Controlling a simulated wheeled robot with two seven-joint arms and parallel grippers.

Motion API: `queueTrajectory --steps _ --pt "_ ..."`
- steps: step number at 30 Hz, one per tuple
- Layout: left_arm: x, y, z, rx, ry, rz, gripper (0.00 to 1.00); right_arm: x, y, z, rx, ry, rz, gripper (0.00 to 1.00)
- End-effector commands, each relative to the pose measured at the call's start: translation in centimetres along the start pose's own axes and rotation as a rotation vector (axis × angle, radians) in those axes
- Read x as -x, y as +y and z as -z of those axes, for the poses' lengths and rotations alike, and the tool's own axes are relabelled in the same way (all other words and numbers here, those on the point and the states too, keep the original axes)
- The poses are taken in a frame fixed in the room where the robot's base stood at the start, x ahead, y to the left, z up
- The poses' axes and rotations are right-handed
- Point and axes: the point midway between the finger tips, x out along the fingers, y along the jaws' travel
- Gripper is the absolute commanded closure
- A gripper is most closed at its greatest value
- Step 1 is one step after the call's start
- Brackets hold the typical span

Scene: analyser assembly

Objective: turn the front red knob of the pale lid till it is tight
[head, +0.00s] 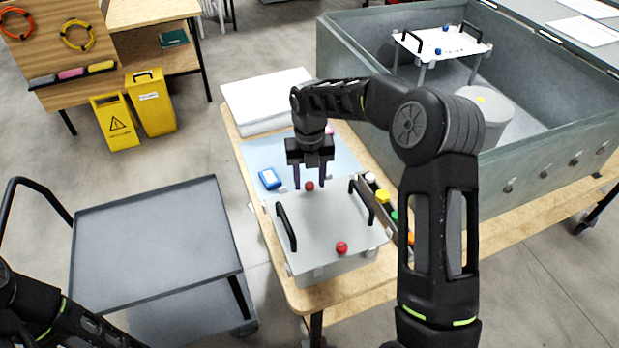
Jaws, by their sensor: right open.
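The pale grey lid (325,222) sits on a box on the wooden table, with a black handle on its left and another on its right. One red knob (341,247) is on the lid's edge nearest me, with nothing over it. Another red knob (309,187) is at the far edge. My right gripper (310,181) points down with its fingers apart, one on each side of the far knob in the picture; I cannot tell whether they touch it. My left arm shows at the lower left, but its gripper is out of view.
A blue device (269,179) lies on the light blue mat (346,157) behind the lid. A tray of coloured caps (383,197) stands close to the lid's right. A large grey tank (350,100) is at the right. A grey cart (150,240) stands left of the table.

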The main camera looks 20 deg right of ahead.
Motion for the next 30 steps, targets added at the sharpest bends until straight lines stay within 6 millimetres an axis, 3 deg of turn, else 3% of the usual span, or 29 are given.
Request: queueTrajectory --steps 10,27,30 --pt "0.12 0.00 0.02 0.000 0.000 0.001 0.65 -0.62 -0.01 -0.01 -0.001 -0.001 0.000 0.55" --pt "0.12 0.01 0.01 0.000 0.000 0.001 0.65 -0.58 0.00 0.00 -0.001 -0.001 0.000 1.00" --pt "0.12 0.01 0.01 0.000 0.000 0.001 0.65 -0.58 0.00 0.00 -0.001 -0.001 0.000 1.00"
